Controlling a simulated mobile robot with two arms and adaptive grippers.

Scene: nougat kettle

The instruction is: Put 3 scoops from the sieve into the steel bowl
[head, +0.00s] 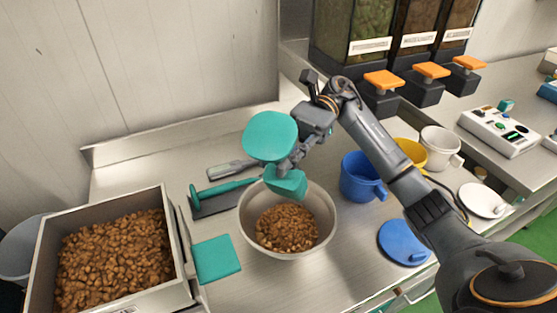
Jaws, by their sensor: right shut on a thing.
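The sieve (178,236), a square steel box of brown nut-like pieces, stands at the lower left. The steel bowl (329,228) stands at the centre with a heap of similar pieces in it. My right gripper (291,166) is above the bowl's back rim, shut on a teal scoop (270,137). A broad rounded teal part shows upper left of the fingers. A smaller teal part hangs just below them, over the bowl's back edge. The fingers partly hide the scoop, and I cannot see whether anything is in it. My left gripper is out of view.
A flat teal square (217,258) lies between sieve and bowl. A teal-handled tool (225,189) lies behind it. A blue jug (360,178), a blue disc (404,243) and yellow and white jugs stand right. Dispensers (365,40) stand at the back.

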